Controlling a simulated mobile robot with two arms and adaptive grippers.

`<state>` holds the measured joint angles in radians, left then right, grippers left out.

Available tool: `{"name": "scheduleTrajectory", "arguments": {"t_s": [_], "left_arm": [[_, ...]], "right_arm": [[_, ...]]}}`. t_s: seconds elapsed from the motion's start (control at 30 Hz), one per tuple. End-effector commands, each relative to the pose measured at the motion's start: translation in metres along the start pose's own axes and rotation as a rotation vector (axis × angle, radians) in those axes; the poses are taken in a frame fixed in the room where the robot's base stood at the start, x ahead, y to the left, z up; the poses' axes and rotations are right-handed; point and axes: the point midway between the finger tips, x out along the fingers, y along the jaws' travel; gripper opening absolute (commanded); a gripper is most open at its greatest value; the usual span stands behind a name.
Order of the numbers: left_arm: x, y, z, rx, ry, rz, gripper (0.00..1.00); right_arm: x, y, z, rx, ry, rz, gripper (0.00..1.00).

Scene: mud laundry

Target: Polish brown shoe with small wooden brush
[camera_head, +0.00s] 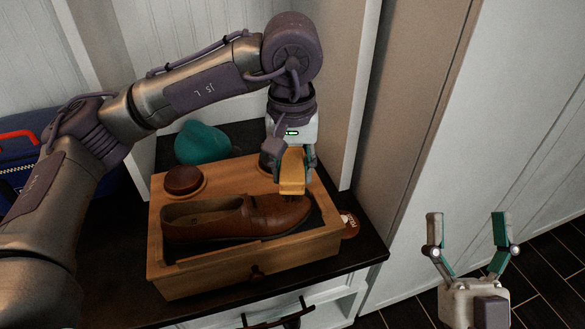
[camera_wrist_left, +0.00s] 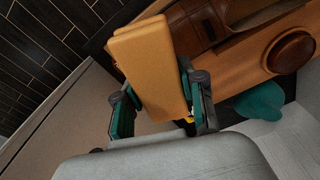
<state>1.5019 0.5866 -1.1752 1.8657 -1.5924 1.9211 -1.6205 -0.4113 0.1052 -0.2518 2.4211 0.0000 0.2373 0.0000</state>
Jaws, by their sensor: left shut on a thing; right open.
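The brown shoe (camera_head: 225,222) lies on the wooden box (camera_head: 215,280), its toe to the right in the head view. Part of it shows in the left wrist view (camera_wrist_left: 195,30). My left gripper (camera_head: 293,163) is shut on the small wooden brush (camera_head: 292,172), holding it at the toe end of the shoe. The brush (camera_wrist_left: 148,60) is large in the left wrist view, between the fingers. Its underside is mostly hidden, so I cannot tell whether it touches the shoe. My right gripper (camera_head: 468,218) is open and empty, at the lower right, away from the box.
A round brown tin (camera_head: 184,179) sits on the box's back left corner; another round dark thing is partly hidden behind my left gripper. A teal object (camera_head: 202,143) is behind the box. A brown round item (camera_head: 349,225) lies right of it. A blue bag (camera_head: 15,160) is far left.

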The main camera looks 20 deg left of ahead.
Motion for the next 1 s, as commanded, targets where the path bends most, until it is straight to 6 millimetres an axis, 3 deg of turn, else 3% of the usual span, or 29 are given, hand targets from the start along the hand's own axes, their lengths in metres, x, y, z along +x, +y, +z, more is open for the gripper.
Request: {"name": "scheduleTrajectory", "arguments": {"t_s": [0.7, 1.0], "left_arm": [[-0.028, 0.000, -0.002, 0.000, 0.001, 0.001, 0.07], [-0.029, 0.000, -0.002, 0.000, 0.001, 0.000, 0.07]], "right_arm": [[-0.015, 0.010, 0.066, -0.016, -0.423, 0.020, 0.84], [-0.019, 0.011, 0.072, -0.017, -0.457, 0.022, 0.84]]}}
